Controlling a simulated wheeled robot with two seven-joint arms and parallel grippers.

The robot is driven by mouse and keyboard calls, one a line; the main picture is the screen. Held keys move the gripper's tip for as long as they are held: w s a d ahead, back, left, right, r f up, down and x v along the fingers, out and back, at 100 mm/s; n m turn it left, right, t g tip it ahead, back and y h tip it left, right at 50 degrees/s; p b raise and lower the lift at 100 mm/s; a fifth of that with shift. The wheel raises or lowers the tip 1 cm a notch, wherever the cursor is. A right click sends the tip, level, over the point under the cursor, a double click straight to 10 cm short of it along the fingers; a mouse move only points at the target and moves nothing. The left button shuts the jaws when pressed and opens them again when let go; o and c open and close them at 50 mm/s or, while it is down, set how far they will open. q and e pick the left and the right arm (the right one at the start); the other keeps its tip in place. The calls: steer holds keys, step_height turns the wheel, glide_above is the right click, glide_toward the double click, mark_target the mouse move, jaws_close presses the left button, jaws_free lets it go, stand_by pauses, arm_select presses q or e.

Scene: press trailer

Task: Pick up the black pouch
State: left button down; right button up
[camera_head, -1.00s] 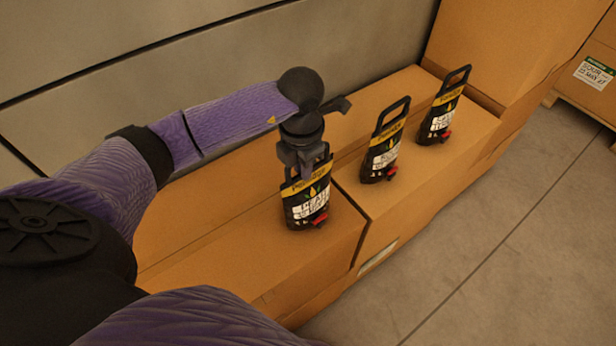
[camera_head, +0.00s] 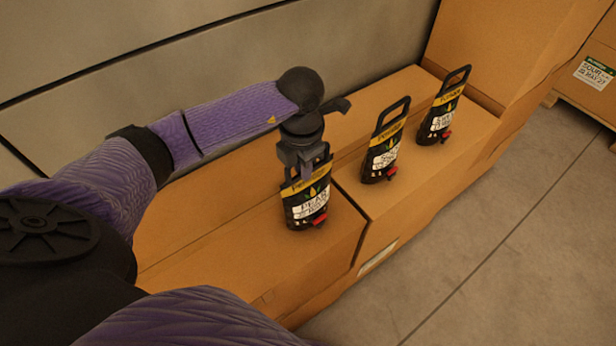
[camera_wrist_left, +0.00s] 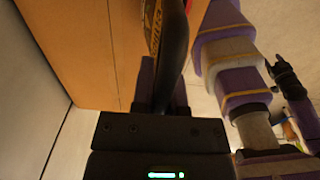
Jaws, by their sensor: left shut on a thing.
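Three black pouches with yellow bands, white labels, red spouts and loop handles stand upright in a row on cardboard boxes. The nearest black pouch (camera_head: 306,206) is under my left gripper (camera_head: 305,172), which is shut on its handle from above. The gripper hides most of that handle. In the left wrist view, the dark handle (camera_wrist_left: 173,45) runs between the fingers of my left gripper (camera_wrist_left: 161,88). The middle pouch (camera_head: 381,157) and the far pouch (camera_head: 438,121) stand free to the right.
The cardboard boxes (camera_head: 220,250) form a ledge along a grey wall (camera_head: 130,45). A taller box (camera_head: 510,45) stands at the far end. Another labelled box (camera_head: 590,85) is at the right. Bare concrete floor (camera_head: 500,240) lies in front.

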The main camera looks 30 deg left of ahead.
stand_by(0.4)
arm_select(q)
step_height(320, 180, up, 10)
steer(key=shift+r+p, duration=0.1)
steer(key=shift+p, duration=1.15)
steer(key=s+d+r+m, duration=0.1)
steer(key=d+m, duration=0.2)
steer(key=m, duration=1.3)
steer(key=s+d+r+m, duration=0.1)
steer(key=d+m, duration=0.3)
steer(key=m, duration=1.1)
steer(key=shift+s+d+r+m, duration=0.25)
steer(key=shift+s+r+m, duration=0.15)
steer(key=shift+s, duration=0.35)
